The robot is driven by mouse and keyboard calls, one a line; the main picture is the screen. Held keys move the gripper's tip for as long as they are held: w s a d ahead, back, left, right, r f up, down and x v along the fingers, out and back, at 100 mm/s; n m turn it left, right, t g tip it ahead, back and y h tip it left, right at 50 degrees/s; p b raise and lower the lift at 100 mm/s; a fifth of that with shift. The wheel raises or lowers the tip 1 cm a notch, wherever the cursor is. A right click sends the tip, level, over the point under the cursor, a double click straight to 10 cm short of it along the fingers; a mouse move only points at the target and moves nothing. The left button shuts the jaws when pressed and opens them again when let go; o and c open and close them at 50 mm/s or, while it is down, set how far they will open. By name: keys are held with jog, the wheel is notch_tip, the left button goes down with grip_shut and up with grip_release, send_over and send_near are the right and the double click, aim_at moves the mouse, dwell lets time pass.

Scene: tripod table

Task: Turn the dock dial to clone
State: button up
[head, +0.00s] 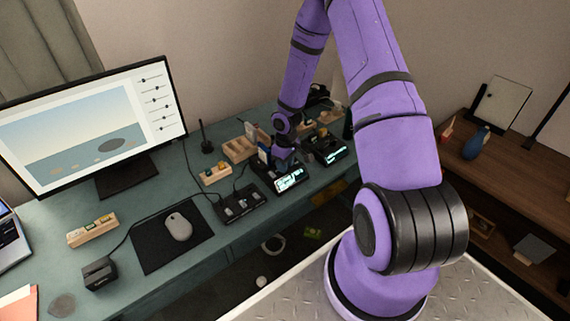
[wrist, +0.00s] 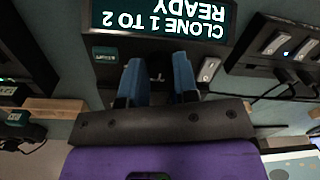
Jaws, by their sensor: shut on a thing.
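The dock (head: 291,180) is a black unit with a lit display on the desk. In the wrist view its display (wrist: 165,18) appears upside down and reads "CLONE 1 TO 2 READY". My gripper (head: 283,153) is down at the dock from behind. In the wrist view the blue fingers of my gripper (wrist: 157,78) are shut on the dock dial (wrist: 157,73). The dial is mostly hidden between the fingers, with a small pale mark showing. A small teal label (wrist: 105,55) sits beside it.
A black switch hub (head: 241,204) stands close to the left of the dock, and another lit device (head: 330,151) to its right. Wooden trays (head: 239,149) lie behind. The monitor (head: 95,125), mouse (head: 178,226) and card holder (head: 92,231) are farther left.

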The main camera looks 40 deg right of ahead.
dwell(0.3)
jog(key=o, duration=0.9)
jog(key=shift+r, duration=0.15)
jog(key=r, duration=1)
jog(key=shift+w+d+r, duration=0.1)
jog(key=shift+d+r, duration=0.15)
jog(key=shift+r, duration=0.05)
jog(key=shift+r, duration=0.1)
